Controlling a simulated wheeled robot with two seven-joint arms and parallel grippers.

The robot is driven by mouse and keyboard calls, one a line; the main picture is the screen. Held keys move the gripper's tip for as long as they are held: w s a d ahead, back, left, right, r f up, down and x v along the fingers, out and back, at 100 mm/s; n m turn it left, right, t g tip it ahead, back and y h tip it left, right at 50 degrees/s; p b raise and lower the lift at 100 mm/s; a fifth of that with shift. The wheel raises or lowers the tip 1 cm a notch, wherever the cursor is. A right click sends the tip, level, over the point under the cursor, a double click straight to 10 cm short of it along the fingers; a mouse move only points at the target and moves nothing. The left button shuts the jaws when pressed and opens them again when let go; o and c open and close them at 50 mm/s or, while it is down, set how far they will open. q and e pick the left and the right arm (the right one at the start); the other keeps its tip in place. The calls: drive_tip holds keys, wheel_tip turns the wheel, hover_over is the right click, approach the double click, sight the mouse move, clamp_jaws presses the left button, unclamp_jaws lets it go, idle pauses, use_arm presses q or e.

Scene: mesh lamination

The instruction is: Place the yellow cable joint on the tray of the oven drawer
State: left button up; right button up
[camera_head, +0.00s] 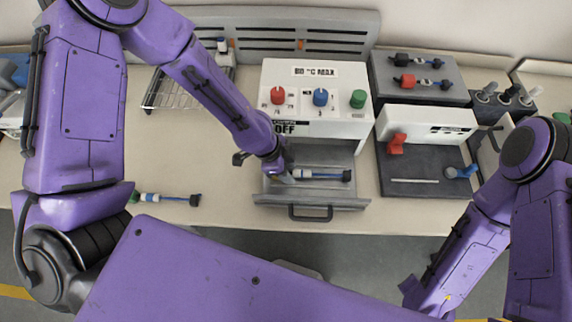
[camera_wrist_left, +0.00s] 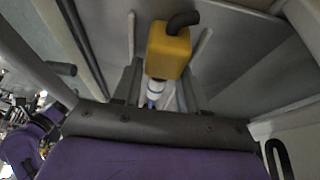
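The yellow cable joint lies in the pulled-out oven drawer (camera_head: 340,199). In the head view its blue-white body and black end (camera_head: 325,175) show, pointing right; its yellow end is hidden by my left gripper. In the left wrist view the yellow block (camera_wrist_left: 169,50) with a black bent tip shows, with a blue-white section below it. My left gripper (camera_head: 281,177) is low over the drawer's left part. In the wrist view its fingers (camera_wrist_left: 160,92) stand apart on either side of the joint, with gaps visible. My right arm is at lower right; its gripper is not visible.
The white oven box (camera_head: 340,115) with red, blue and green knobs stands behind the drawer. A green-ended cable joint (camera_head: 165,198) lies on the table at left. A wire rack (camera_head: 165,90) stands further back. A dark fixture (camera_head: 425,180) with red and blue clamps is right of the drawer.

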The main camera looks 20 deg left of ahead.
use_arm(q)
drive_tip(key=p+v, duration=0.2)
drive_tip(key=v, duration=1.1)
drive_tip(key=shift+r, duration=0.2)
drive_tip(key=shift+d, duration=0.1)
